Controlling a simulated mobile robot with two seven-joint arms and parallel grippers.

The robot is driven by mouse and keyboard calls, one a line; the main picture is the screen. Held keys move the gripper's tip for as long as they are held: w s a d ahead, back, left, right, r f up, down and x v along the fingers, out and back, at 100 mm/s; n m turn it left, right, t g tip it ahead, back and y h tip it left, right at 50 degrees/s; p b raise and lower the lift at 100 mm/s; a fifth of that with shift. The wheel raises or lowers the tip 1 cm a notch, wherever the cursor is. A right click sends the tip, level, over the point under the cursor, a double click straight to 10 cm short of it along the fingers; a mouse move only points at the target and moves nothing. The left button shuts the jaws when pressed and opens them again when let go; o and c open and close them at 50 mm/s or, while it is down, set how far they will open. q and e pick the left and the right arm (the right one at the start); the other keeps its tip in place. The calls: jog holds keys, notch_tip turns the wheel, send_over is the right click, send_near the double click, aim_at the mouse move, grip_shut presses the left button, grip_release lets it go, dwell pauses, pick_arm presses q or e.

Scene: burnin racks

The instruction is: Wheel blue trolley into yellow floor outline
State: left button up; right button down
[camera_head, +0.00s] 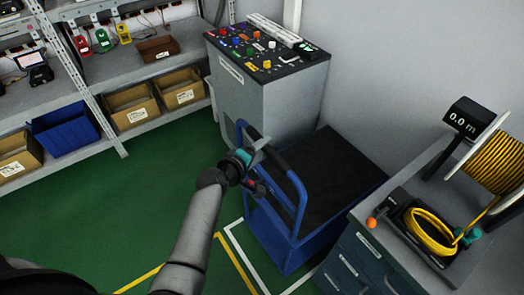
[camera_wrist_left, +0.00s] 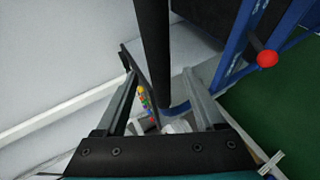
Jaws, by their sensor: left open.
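The blue trolley (camera_head: 283,236) stands beside the grey workbench, with a black deck (camera_head: 330,175) and a blue push frame with a black handle bar. My left gripper (camera_head: 259,152) is at this handle. In the left wrist view, the black bar (camera_wrist_left: 152,45) passes between the open fingers of the gripper (camera_wrist_left: 160,90); I cannot tell whether they touch it. The yellow floor outline (camera_head: 237,263) lies left of the trolley, partly hidden by my arm. A white floor line (camera_head: 243,252) runs between the yellow line and the trolley. My right gripper is out of view.
A grey control cabinet (camera_head: 263,105) stands behind the trolley, against the wall. The workbench (camera_head: 385,207) at right holds a yellow cable reel (camera_head: 500,160) and an orange ball (camera_head: 371,222). Shelving with bins (camera_head: 65,130) lines the back left. Green floor (camera_head: 100,215) is open at left.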

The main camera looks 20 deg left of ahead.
pick_arm(q)
jog(key=shift+w+d+f, duration=0.15)
jog(key=shift+w+f, duration=0.15)
jog(key=shift+w, duration=0.3)
grip_shut()
grip_release()
dwell(0.4)
jog(key=shift+s+r, duration=0.25)
jog(key=shift+s, duration=0.25)
jog(key=p+v, duration=0.2)
jog(key=v, duration=1.2)
jog(key=shift+p, duration=0.35)
jog(key=shift+s+f, duration=0.1)
